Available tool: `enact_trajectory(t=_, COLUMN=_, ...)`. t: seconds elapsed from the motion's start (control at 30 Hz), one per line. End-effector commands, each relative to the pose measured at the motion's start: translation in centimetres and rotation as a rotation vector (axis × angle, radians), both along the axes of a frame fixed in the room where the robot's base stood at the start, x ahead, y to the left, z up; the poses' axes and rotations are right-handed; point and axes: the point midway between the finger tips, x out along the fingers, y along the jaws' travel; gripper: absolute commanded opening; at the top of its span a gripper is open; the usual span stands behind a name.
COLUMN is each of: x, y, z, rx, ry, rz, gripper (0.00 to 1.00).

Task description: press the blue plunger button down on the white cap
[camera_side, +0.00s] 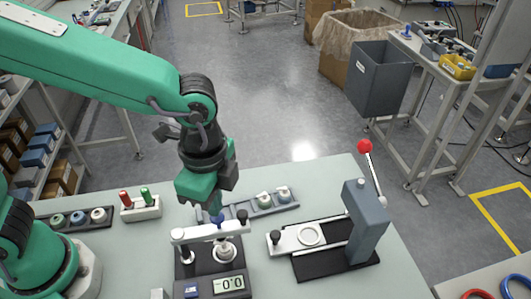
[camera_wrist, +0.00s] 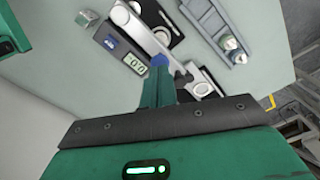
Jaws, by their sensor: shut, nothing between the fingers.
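The blue plunger button (camera_side: 216,217) shows just under my gripper (camera_side: 207,205) in the side view. It also shows at the tips of my shut green fingers (camera_wrist: 158,75) in the wrist view, as a blue round piece (camera_wrist: 158,60). The fingertips point down at it and hide part of it; I cannot tell whether they touch. Below the white crossbar, a pale round part, apparently the white cap (camera_side: 225,250), sits on the dark fixture. My gripper is shut and holds nothing.
The fixture's crossbar (camera_side: 208,232) has black knobs, and its display (camera_side: 229,283) reads about 0.0. A lever press with a red ball (camera_side: 364,146) stands to the right. A grey tray of caps (camera_side: 262,207) lies behind, and a rack with red and green pegs (camera_side: 140,207) stands left.

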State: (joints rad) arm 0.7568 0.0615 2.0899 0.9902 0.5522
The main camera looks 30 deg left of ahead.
Motion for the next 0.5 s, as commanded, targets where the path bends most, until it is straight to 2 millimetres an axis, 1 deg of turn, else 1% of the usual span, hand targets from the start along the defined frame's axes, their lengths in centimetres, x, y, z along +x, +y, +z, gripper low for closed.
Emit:
enact_trajectory(t=0.3, x=0.0, y=0.0, z=-1.0, rx=0.0, ry=0.0, rz=0.0, gripper=0.0)
enact_trajectory(t=0.5, x=0.0, y=0.0, z=-1.3, rx=0.0, ry=0.0, rz=0.0, gripper=0.0)
